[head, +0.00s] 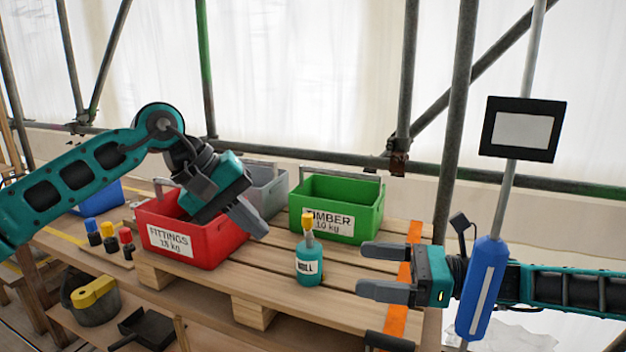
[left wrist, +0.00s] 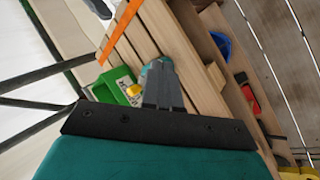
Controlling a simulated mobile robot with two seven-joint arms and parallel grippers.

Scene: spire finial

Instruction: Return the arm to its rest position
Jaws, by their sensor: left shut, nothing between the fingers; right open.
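My left gripper (head: 250,220) is shut and empty. In the head view it hangs over the right edge of the red FITTINGS box (head: 168,240), pointing down and to the right. Its shut fingers also show in the left wrist view (left wrist: 162,90). My right gripper (head: 372,270) is open and empty at the right, its fingers pointing left. A teal bottle with a yellow cap (head: 309,265) stands upright on the pallet between the two grippers, touching neither. It shows partly behind my left fingers in the left wrist view.
The wooden pallet (head: 275,285) also carries a green box (head: 345,205) and a grey box (head: 265,190). Several small capped bottles (head: 108,238) stand at left. A blue tool (head: 483,285) and a dark-framed panel (head: 522,128) are near my right arm. Scaffold poles stand behind.

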